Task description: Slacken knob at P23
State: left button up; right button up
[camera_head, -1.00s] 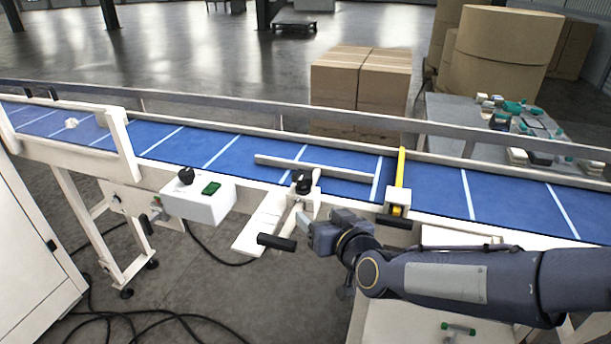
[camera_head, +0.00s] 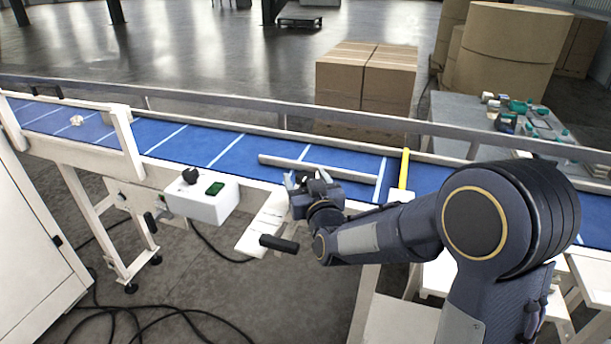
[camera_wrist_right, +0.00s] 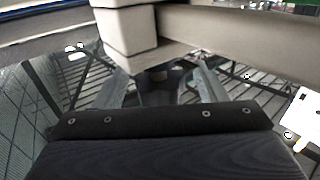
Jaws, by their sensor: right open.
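My right gripper (camera_head: 307,178) is at the white clamp bracket on the conveyor's near edge, by the end of the grey guide bar (camera_head: 340,176). The black knob on top of this bracket is now hidden behind the gripper in the head view. In the right wrist view, the open fingers (camera_wrist_right: 162,88) stand apart with a dark shape between them, below a pale block (camera_wrist_right: 125,35). I cannot tell whether they touch it. No P23 label is readable. A black handle (camera_head: 279,243) sticks out below the bracket. My left gripper is not in view.
The blue conveyor belt (camera_head: 185,143) runs across the view. A white control box (camera_head: 203,204) with a black knob (camera_head: 190,176) stands left of the gripper. A yellow bar (camera_head: 404,169) stands at the right. Cartons (camera_head: 366,80) are behind the belt.

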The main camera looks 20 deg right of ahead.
jog(key=shift+w, duration=0.35)
